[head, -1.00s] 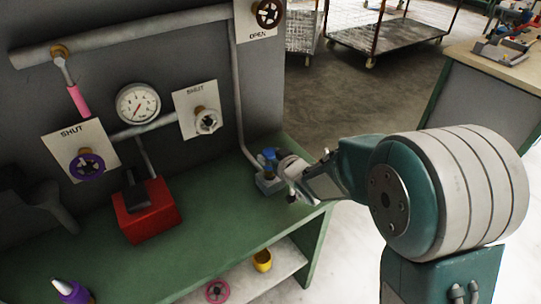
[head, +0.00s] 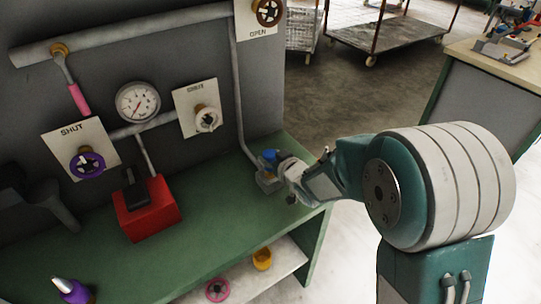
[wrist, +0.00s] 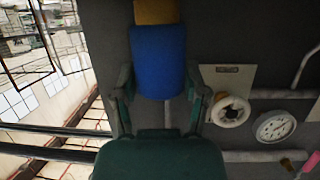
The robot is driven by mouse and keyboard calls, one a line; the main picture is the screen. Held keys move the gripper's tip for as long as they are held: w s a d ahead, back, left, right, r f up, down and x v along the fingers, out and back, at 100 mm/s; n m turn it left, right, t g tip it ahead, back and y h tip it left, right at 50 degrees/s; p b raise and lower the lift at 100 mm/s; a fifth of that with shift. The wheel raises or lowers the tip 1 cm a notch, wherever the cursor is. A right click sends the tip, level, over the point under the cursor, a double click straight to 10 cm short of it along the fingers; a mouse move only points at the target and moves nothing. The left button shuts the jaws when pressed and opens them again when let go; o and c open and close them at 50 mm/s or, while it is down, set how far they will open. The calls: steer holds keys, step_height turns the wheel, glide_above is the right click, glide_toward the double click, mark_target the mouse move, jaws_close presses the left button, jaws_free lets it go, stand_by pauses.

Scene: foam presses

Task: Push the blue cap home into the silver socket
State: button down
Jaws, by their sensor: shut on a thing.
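The blue cap (head: 270,155) is at the right end of the green bench, small and partly covered by my gripper in the head view. In the wrist view the blue cap (wrist: 158,62) fills the space between my fingers, with a brownish-yellow piece (wrist: 156,11) at its far end. My gripper (wrist: 160,88) is shut on the cap. In the head view my gripper (head: 280,164) reaches in from the right. A grey metal block (head: 268,184), likely the silver socket, sits just below the cap. I cannot tell how deep the cap sits.
A grey panel with a pipe (head: 240,95), a gauge (head: 138,102) and valve wheels (head: 87,164) stands behind the bench. A red box (head: 148,212) with a black top is on the bench to the left. Bare green bench top (head: 215,215) lies between it and my gripper.

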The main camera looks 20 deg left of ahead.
steer(key=shift+f, duration=1.35)
jaws_free()
steer(key=v, duration=1.2)
steer(key=shift+f, duration=0.1)
steer(key=shift+w, duration=0.1)
steer(key=s+d+r+m+h, duration=0.1)
steer(key=d+r+m+h, duration=0.25)
steer(key=d, duration=0.45)
steer(key=s+d+r+m+h, duration=0.1)
steer(key=d+r+m+h, duration=0.1)
steer(key=d+r+h, duration=0.5)
steer(key=s+d+m+g, duration=0.1)
steer(key=s+d, duration=0.2)
steer(key=s, duration=0.2)
steer(key=s+d+m+g, duration=0.1)
steer(key=s+d, duration=0.1)
steer(key=s, duration=0.4)
steer(key=s+d+r+m+g, duration=0.1)
steer(key=s+d+g, duration=0.1)
steer(key=s, duration=0.4)
steer(key=shift+s+d+m+y, duration=0.25)
steer(key=shift+d+m, duration=0.1)
steer(key=shift+d, duration=0.45)
